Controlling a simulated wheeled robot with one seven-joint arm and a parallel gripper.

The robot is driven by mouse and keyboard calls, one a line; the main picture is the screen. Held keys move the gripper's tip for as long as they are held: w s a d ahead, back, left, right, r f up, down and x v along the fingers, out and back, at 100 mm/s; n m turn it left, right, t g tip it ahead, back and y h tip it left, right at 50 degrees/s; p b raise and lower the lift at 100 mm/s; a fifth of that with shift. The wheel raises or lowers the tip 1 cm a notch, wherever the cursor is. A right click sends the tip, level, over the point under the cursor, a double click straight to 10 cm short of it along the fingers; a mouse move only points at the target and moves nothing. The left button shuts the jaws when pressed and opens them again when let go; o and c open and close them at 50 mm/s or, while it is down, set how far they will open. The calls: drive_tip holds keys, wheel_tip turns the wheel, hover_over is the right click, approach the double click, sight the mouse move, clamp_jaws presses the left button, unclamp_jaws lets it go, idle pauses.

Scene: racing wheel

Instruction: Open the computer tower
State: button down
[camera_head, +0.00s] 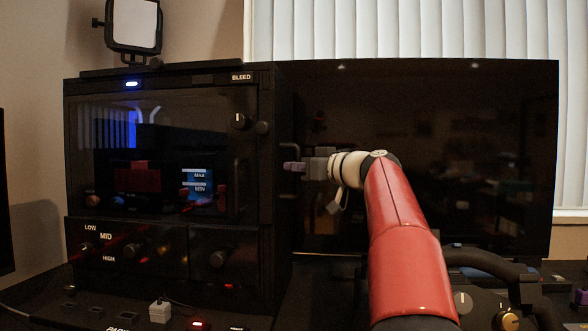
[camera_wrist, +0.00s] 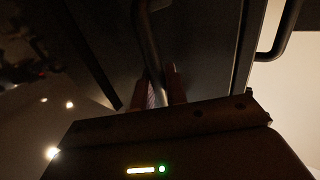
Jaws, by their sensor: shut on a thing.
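The computer tower (camera_head: 268,190) is a black case with a dark glass front door, standing at the left. A thin black handle (camera_head: 297,151) stands out from its right side. My gripper (camera_head: 290,166) reaches it from the right at the end of my red arm. In the wrist view, the handle bar (camera_wrist: 148,40) runs down between the fingers of my gripper (camera_wrist: 163,90), which are shut on it. The gripped stretch of the bar is partly hidden. The door looks closed.
A large dark monitor (camera_head: 475,130) stands behind my arm. Knobs sit on the tower's front and on the desk before it. A second bar handle (camera_wrist: 283,30) shows at the right of the wrist view. A light panel (camera_head: 133,25) is above the tower.

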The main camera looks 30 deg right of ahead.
drive_tip(key=s+d, duration=0.5)
drive_tip(key=d, duration=0.3)
drive_tip(key=shift+s+h, duration=0.2)
drive_tip(key=shift+h, duration=0.1)
drive_tip(key=shift+r, duration=0.1)
drive_tip(key=c, duration=1.8)
unclamp_jaws()
drive_tip(key=shift+d, duration=0.15)
drive_tip(key=shift+b, duration=0.3)
drive_tip(key=b+v, duration=0.1)
drive_tip(key=v, duration=0.6)
drive_tip(key=shift+s+d, duration=0.1)
drive_tip(key=shift+s, duration=0.25)
